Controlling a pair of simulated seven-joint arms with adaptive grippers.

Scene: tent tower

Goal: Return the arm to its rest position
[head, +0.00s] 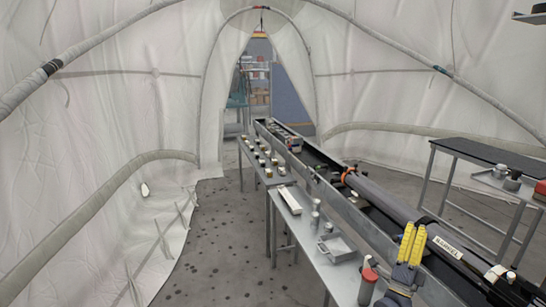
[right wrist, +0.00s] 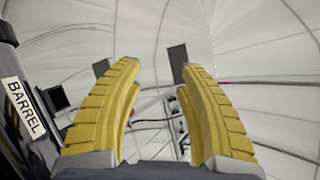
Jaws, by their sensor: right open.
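My right gripper (head: 412,243) has yellow ribbed fingers and shows at the lower right in the head view. It points upward beside a long grey tube labelled BARREL (head: 446,247). In the right wrist view the two yellow fingers of this gripper (right wrist: 160,110) stand apart with nothing between them. The label BARREL (right wrist: 23,107) shows at the left edge there. My left gripper is not in view.
A long metal trough (head: 340,210) runs away toward the tent doorway. A narrow bench (head: 335,277) with small cans and a tray (head: 336,248) lies left of it. A dark-topped table (head: 490,152) stands at right. Speckled floor (head: 220,230) is open at left.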

